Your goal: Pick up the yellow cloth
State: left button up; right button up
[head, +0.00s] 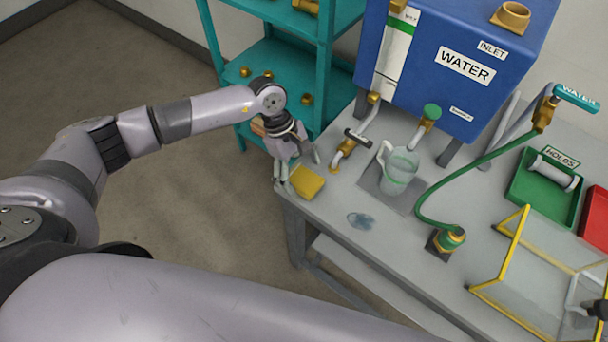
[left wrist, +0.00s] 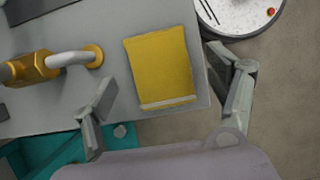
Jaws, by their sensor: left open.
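The yellow cloth (head: 307,181) lies flat on the near left corner of the grey bench top. In the left wrist view the cloth (left wrist: 162,68) is a folded rectangle with a pale strip along one edge, close to the bench edge. My left gripper (head: 297,172) is open and empty at the cloth, pointing down. In the left wrist view its two fingers stand apart on either side of the cloth, one over the bench and one beyond its edge. I cannot tell how high the fingertips are above the bench. My right gripper does not show clearly.
A brass tap (head: 348,148) stands just behind the cloth. A clear jug (head: 398,172), a puddle (head: 361,220), a green hose (head: 450,188) and a yellow-edged clear guard (head: 510,250) are farther right. A teal shelf (head: 325,70) and blue water tank (head: 450,60) stand behind.

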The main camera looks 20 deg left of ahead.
pick_arm(q)
jog(key=shift+s+d+f, duration=0.1)
jog(key=shift+d+f, duration=0.05)
jog(key=shift+f, duration=0.3)
jog(key=c, duration=1.2)
